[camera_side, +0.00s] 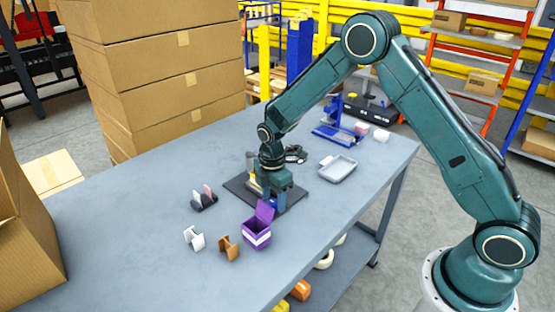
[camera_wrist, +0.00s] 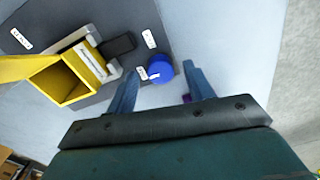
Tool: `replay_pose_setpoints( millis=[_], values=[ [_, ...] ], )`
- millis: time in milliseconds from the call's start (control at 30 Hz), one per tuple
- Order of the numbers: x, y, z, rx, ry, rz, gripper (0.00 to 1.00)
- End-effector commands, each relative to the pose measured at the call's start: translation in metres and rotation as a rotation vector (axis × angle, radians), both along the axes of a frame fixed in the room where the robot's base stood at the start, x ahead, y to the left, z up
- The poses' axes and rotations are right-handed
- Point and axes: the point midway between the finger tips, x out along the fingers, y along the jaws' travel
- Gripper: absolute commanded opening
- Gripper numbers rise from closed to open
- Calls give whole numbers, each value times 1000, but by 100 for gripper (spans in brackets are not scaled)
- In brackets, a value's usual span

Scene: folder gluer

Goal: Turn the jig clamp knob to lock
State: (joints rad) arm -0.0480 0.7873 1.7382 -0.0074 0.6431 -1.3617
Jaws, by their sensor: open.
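The jig is a dark base plate (camera_wrist: 120,18) on the table, with a yellow open-topped box (camera_wrist: 66,82) and a grey metal bar on it. The round blue clamp knob (camera_wrist: 160,72) stands at the plate's edge in the wrist view, with a white pointer mark on top and small white labels close by. My gripper (camera_wrist: 161,68) is open, its two fingers on either side of the knob in that view; whether they touch it I cannot tell. In the side view my gripper (camera_side: 268,203) is low over the plate (camera_side: 240,190) and mostly hides the knob.
A purple open box (camera_side: 257,235) stands just in front of the plate. Brown (camera_side: 228,248) and white (camera_side: 194,238) holders and a small dark rack (camera_side: 204,200) lie to the left. A grey tray (camera_side: 338,169) and a blue stand (camera_side: 335,125) are behind right.

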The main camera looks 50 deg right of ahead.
Motion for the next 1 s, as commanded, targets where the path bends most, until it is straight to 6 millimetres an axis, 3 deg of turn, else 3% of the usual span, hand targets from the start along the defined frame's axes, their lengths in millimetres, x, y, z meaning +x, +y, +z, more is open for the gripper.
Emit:
replay_pose_setpoints(
  millis=[467, 700, 1000],
  values=[
    [-1, 0, -12, 0, 0, 0, 52],
    [-1, 0, -11, 0, 0, 0, 9],
    [0, 0, -11, 0, 0, -17, 8]
  ],
)
